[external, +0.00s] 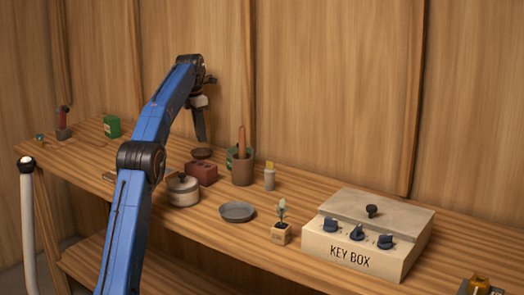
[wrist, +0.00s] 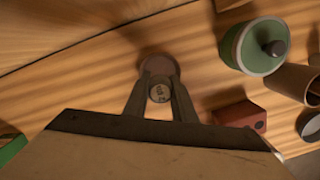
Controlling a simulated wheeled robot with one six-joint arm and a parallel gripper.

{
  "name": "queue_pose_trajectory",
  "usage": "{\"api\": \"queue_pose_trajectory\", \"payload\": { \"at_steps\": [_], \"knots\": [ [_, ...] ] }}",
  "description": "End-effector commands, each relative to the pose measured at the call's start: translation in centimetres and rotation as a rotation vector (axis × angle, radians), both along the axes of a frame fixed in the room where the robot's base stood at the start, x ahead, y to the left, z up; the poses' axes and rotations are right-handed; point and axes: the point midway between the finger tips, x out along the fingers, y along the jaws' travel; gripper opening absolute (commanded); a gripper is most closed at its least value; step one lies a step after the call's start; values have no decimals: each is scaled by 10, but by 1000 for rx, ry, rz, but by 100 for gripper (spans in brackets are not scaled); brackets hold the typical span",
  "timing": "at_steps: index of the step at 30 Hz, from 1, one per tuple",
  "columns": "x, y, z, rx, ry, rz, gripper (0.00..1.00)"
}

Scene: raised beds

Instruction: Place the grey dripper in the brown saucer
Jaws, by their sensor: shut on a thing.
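My gripper (wrist: 159,95) is shut on a small round grey piece, the grey dripper (wrist: 159,93), between its fingertips. In the external view my gripper (external: 200,138) points down above the bench, and the dripper is too small to make out there. The brown saucer (external: 202,153) is a small dark dish on the bench, behind the red brick and just below my gripper. In the wrist view the brown saucer (wrist: 158,64) shows as a brown disc beyond the fingertips, partly hidden by them. The dripper appears above it; I cannot tell the exact gap.
A red brick (external: 202,174), a brown pot (external: 242,172) and a lidded green tin (wrist: 262,47) stand close by. A lidded round pot (external: 183,191) and a grey dish (external: 237,211) sit nearer the front. The key box (external: 350,250) is at right. The wall is close behind.

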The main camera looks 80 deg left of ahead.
Motion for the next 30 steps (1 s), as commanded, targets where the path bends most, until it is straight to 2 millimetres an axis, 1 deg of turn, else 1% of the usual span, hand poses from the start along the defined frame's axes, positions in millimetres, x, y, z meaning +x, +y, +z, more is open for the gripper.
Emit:
{"api": "queue_pose_trajectory", "payload": {
  "at_steps": [1, 3, 8, 13, 16, 30],
  "knots": [
    [0, 0, -5, -1, 1, 0, 3],
    [0, 0, -10, -1, 1, 0, 3],
    [0, 0, -17, 0, 0, 0, 3],
    [0, -1, -37, -1, 1, 0, 3],
    [0, -1, -46, -1, 1, 0, 3],
    [0, 0, -52, 0, 1, -1, 3]
  ]
}}
